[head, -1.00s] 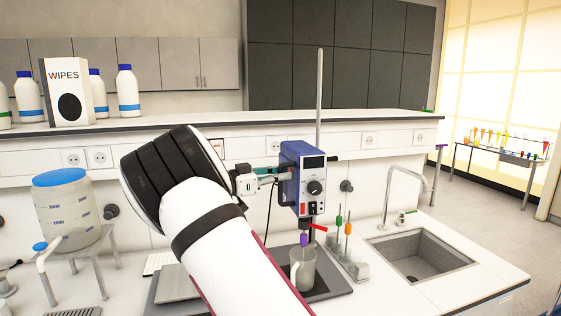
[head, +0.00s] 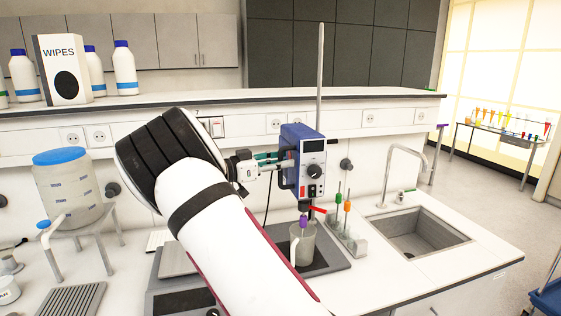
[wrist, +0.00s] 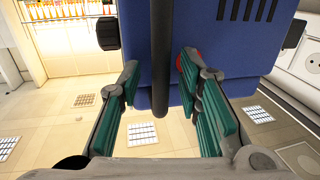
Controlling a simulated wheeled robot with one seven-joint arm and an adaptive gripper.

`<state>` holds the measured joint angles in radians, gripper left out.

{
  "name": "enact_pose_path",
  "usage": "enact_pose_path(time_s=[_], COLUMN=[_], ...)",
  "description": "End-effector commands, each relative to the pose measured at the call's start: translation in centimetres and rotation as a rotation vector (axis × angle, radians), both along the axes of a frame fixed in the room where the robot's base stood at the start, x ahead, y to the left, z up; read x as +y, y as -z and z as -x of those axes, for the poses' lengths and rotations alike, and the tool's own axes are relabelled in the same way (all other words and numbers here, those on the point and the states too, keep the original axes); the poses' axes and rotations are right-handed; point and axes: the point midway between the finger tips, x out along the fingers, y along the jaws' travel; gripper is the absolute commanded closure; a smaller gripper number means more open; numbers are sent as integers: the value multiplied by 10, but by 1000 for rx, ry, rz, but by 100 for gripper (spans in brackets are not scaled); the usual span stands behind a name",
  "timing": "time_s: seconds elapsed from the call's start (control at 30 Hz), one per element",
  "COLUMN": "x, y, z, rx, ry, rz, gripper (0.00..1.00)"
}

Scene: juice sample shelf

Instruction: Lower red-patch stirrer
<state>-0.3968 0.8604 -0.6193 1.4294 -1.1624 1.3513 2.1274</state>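The stirrer is a blue motor head (head: 295,145) with a dark display, a round knob and a red patch (head: 311,190) on its front. It sits on a tall grey stand rod (head: 320,70). A purple piece (head: 303,222) on its shaft shows at the rim of the beaker (head: 304,243) below. My gripper (head: 282,160) is at the stirrer's left side. In the wrist view, its two green-padded fingers (wrist: 160,66) stand apart on either side of a dark bar (wrist: 159,80), in front of the blue housing (wrist: 240,45). A gap shows on both sides of the bar.
A red lever (head: 319,209) sticks out near the rod. Small green- and orange-topped items (head: 347,206) stand right of the beaker, before the sink (head: 425,235). A blue-lidded container (head: 68,190) stands at left. The wall shelf (head: 200,105) runs behind.

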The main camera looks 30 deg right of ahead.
Motion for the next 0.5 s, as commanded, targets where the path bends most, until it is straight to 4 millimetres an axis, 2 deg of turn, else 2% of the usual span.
enact_pose_path(time_s=[0.27, 0.5], x=[7, 49], y=[-2, -1], z=[-1, -5], rx=[-3, -2], ry=[-2, -5], rz=[2, 2], gripper=[68, 68])
